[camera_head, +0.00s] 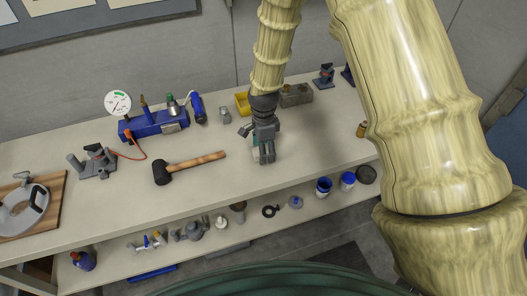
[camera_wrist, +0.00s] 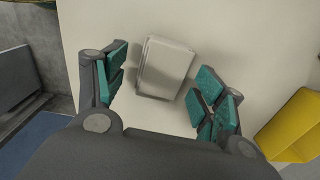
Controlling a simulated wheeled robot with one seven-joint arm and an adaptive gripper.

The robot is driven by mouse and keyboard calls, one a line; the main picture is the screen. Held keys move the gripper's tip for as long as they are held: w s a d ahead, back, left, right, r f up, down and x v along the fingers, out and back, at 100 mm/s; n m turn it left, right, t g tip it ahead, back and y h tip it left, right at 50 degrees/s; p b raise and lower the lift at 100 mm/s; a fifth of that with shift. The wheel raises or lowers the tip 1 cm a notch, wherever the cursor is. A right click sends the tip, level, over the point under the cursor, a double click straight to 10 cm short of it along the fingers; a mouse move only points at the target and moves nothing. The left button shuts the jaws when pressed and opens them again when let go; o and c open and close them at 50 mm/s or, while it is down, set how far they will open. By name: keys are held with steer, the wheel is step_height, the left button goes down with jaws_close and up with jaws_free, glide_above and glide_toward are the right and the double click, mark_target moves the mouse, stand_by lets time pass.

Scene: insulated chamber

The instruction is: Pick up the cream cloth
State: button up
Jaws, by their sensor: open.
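The cream cloth (camera_wrist: 165,68) shows in the wrist view as a small, pale, folded block lying flat on the cream tabletop. It lies between the two teal-padded fingers of my gripper (camera_wrist: 165,85), with a gap on each side. The fingers are spread and hold nothing. In the head view, my gripper (camera_head: 264,153) points down over the bench, right of the mallet. I cannot make out the cloth in that view; the gripper seems to hide it.
The bench (camera_head: 110,208) carries a black-headed mallet (camera_head: 190,168), a blue tool (camera_head: 153,124) with a gauge, and a clamp (camera_head: 92,162). A yellow bin (camera_head: 243,103) stands close behind my gripper, beside a grey block (camera_head: 296,95). A lower shelf holds several small items.

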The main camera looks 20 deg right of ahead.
steer(key=shift+f, duration=0.65)
steer(key=c, duration=1)
steer(key=shift+r, duration=0.2)
steer(key=shift+r+b, duration=0.4)
steer(key=shift+r, duration=0.2)
steer(key=shift+w+r+b, duration=0.1)
steer(key=shift+r+b, duration=0.4)
steer(key=shift+r, duration=0.45)
steer(key=s+a+b, duration=0.1)
steer(key=s+a, duration=0.2)
steer(key=s, duration=0.1)
steer(key=s+a+r+b, duration=0.1)
steer(key=s+a, duration=0.2)
steer(key=s, duration=0.1)
steer(key=s+a+b, duration=0.2)
steer(key=s+a, duration=0.2)
steer(key=shift+s+a+r, duration=0.1)
steer(key=shift+s+r, duration=0.15)
steer(key=shift+r, duration=0.05)
